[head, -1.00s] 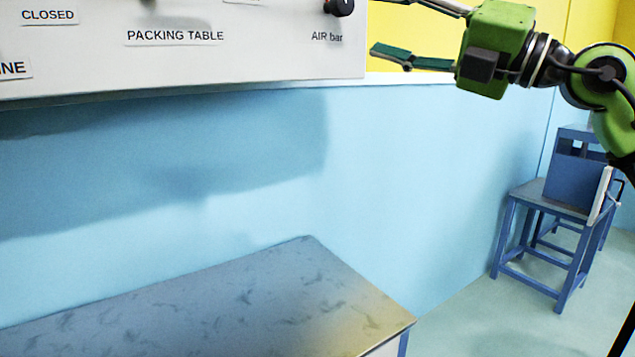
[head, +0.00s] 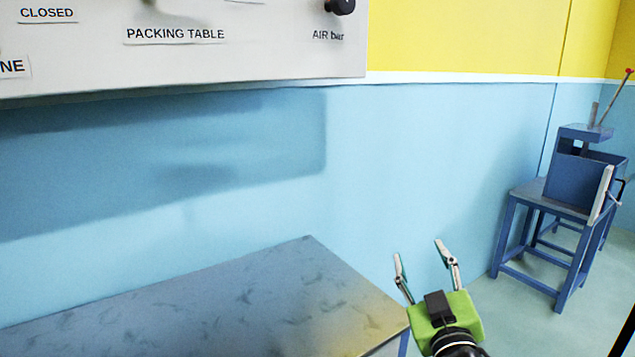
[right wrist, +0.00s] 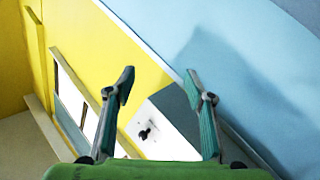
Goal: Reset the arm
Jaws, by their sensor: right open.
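My right gripper (head: 424,263) is low in the head view, just right of the table's corner, with its fingers pointing up. Its fingers are spread apart and nothing is between them. In the right wrist view the same gripper (right wrist: 162,95) shows two teal-padded fingers, open and empty, with the walls and part of the panel beyond. My left gripper is in neither view.
A grey-topped table (head: 230,300) stands at the lower left. A white panel (head: 260,60) with labels and a black knob (head: 341,6) is on the wall above it. A blue machine (head: 580,175) on a blue stand (head: 555,215) is at the right. Floor shows between.

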